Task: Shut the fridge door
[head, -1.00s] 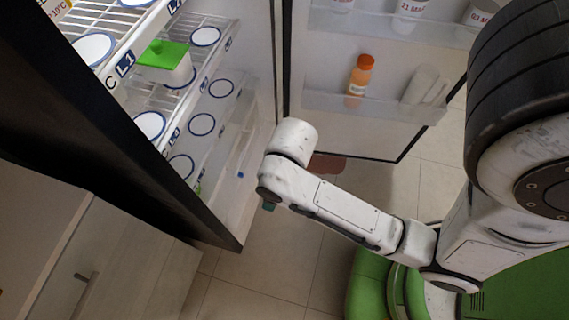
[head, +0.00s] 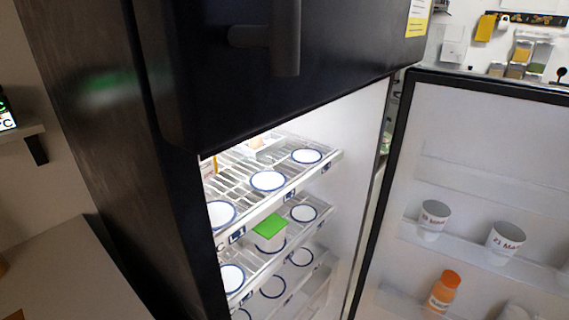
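The fridge door (head: 450,135) stands wide open on the right side of the head view, its white inner face and dark edge showing. The black fridge body (head: 110,120) fills the left and middle, with its lit interior open to view. On the door shelves are two white cups with printed labels (head: 433,220) and an orange bottle (head: 444,292). My gripper and arm are outside the current view, so I cannot see where the gripper is relative to the door.
Wire shelves (head: 290,182) inside the fridge hold several round blue-rimmed discs and a green-lidded container (head: 270,232). A dark upper door with a handle (head: 285,40) is above. A pale counter (head: 70,270) stands at the left, and a wall with hanging items is behind the door.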

